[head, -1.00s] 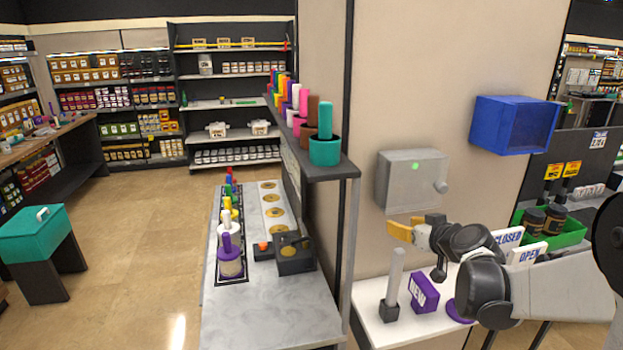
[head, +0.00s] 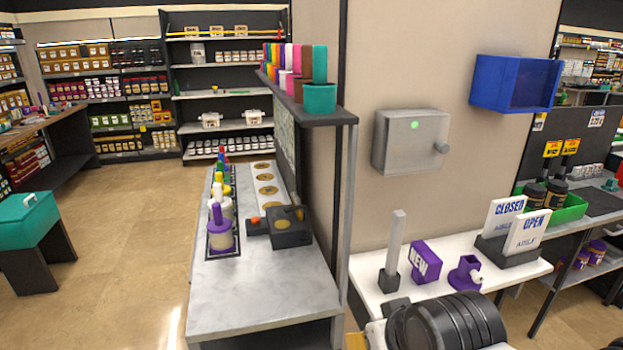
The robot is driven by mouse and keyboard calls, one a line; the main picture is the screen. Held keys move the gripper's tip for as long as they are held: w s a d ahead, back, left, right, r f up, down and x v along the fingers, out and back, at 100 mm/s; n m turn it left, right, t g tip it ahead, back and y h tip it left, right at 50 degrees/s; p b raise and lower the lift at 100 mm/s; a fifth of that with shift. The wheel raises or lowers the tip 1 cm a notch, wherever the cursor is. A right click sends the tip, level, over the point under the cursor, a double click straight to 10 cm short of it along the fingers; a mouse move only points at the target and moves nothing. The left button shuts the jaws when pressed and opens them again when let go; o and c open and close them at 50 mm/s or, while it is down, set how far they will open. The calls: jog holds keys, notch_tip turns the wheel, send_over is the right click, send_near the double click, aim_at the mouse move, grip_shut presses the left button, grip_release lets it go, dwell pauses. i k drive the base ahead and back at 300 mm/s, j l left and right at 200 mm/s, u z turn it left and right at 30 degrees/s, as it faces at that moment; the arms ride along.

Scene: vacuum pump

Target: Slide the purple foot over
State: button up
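A purple piece with a flat base and a small pale stub on its right side (head: 465,274) stands on the white table (head: 357,268), and I take it to be the purple foot. It is right of the purple NEW block (head: 425,262). My gripper (head: 356,341) is at the bottom edge, low and to the left of the foot, apart from it. Only a yellow bit of it shows. The rest is cut off or hidden by my dark arm joint, so its opening and any held thing cannot be seen.
A grey post on a dark base (head: 394,255) stands left of the NEW block. A holder with CLOSED and OPEN signs (head: 508,252) is right of the foot. A grey box (head: 411,141) and a blue bin (head: 516,84) hang on the wall above.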

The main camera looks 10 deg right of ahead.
aim_at(459, 278)
jog(key=l+z, duration=0.35)
jog(key=i+l+z, duration=0.1)
jog(key=l+z, duration=0.25)
jog(key=l, duration=0.15)
jog(key=i+l+z, duration=0.1)
jog(key=l+z, duration=0.25)
jog(key=l, duration=0.1)
